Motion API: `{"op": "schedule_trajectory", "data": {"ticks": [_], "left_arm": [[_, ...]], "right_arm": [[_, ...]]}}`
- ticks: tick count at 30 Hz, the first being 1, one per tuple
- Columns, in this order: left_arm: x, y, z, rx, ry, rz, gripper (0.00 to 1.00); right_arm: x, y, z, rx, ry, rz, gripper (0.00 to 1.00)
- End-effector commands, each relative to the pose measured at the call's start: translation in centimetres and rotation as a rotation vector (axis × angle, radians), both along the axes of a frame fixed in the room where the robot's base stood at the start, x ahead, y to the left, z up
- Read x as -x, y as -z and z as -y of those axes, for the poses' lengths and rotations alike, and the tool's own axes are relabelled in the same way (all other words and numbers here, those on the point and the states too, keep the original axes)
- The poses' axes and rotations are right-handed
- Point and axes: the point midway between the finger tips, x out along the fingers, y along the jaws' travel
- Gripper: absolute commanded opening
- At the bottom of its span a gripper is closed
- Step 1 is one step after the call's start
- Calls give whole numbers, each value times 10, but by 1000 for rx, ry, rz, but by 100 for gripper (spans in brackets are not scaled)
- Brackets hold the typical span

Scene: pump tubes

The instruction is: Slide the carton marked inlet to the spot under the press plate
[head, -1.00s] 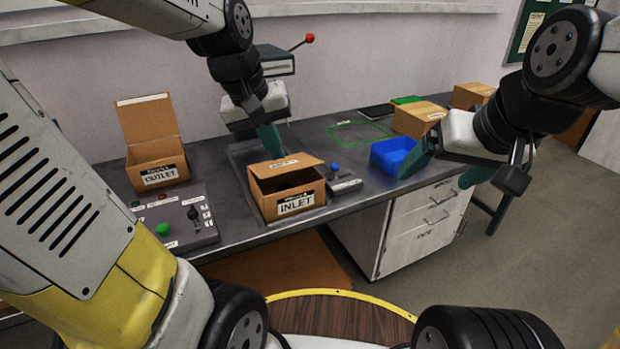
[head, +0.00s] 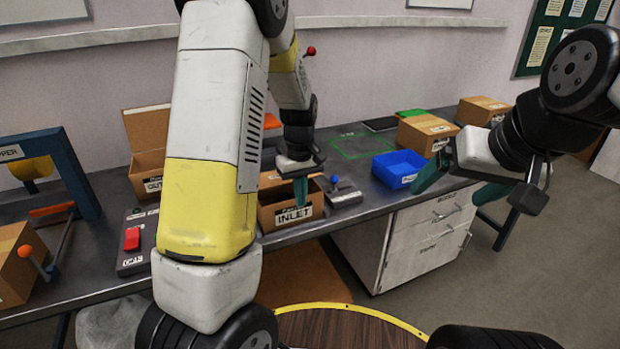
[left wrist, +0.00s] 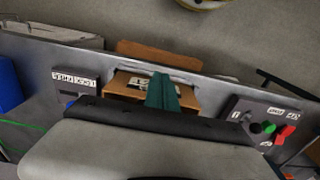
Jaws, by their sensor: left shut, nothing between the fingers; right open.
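The open brown inlet carton (head: 266,222), with a black-and-white INLET label, stands near the front edge of the bench. My left arm hides part of it. My left gripper (head: 300,190) is shut and empty, with its teal fingers pointing down at the carton's front, above the label; I cannot tell whether they touch it. In the left wrist view the shut fingers (left wrist: 164,92) overlap the carton (left wrist: 122,84) and its label. The press plate is hidden behind my left arm; a red lever knob (head: 310,51) shows above. My right gripper (head: 460,185) is open and empty off the bench's front right.
A small box with a blue knob (head: 345,197) stands right of the carton. A blue bin (head: 397,170) and closed cartons (head: 428,134) are farther right. A green outline (head: 362,146) is bare.

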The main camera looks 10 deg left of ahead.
Motion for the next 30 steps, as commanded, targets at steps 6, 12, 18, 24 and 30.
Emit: {"op": "schedule_trajectory", "data": {"ticks": [6, 12, 18, 24, 30], "left_arm": [[1, 49, 0, 0, 0, -5, 0], [-22, 52, -15, 0, 0, 1, 0], [-32, 52, -22, 1, 2, -1, 0], [-33, 52, -22, 1, 2, -1, 0], [-35, 52, -24, 1, 2, 1, 0]], "right_arm": [[0, 0, 0, 0, 0, 0, 88], [0, 0, 0, 0, 0, 0, 88], [0, 0, 0, 0, 0, 0, 88], [0, 0, 0, 0, 0, 0, 88], [0, 0, 0, 0, 0, 0, 88]]}}
